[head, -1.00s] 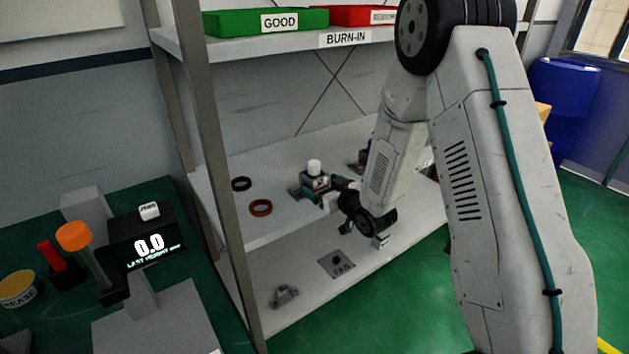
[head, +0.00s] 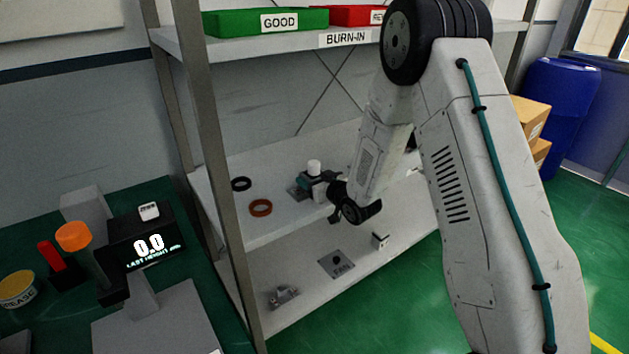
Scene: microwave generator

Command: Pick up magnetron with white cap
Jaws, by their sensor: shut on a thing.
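The magnetron with a white cap (head: 314,167) stands upright on the middle shelf of the rack, left of my arm. Its white cap shows on top, and its body is mostly hidden by the gripper. My gripper (head: 312,183) reaches it from the right, with its jaws shut around the body below the cap. I cannot tell whether the magnetron is clear of the shelf.
A black ring (head: 241,184) and a brown-red ring (head: 260,208) lie on the shelf to the left. The lower shelf holds a plate marked FAN (head: 337,264) and small metal parts (head: 283,296). A rack post (head: 222,180) stands at the left. Above are green (head: 240,22) and red (head: 350,15) bins.

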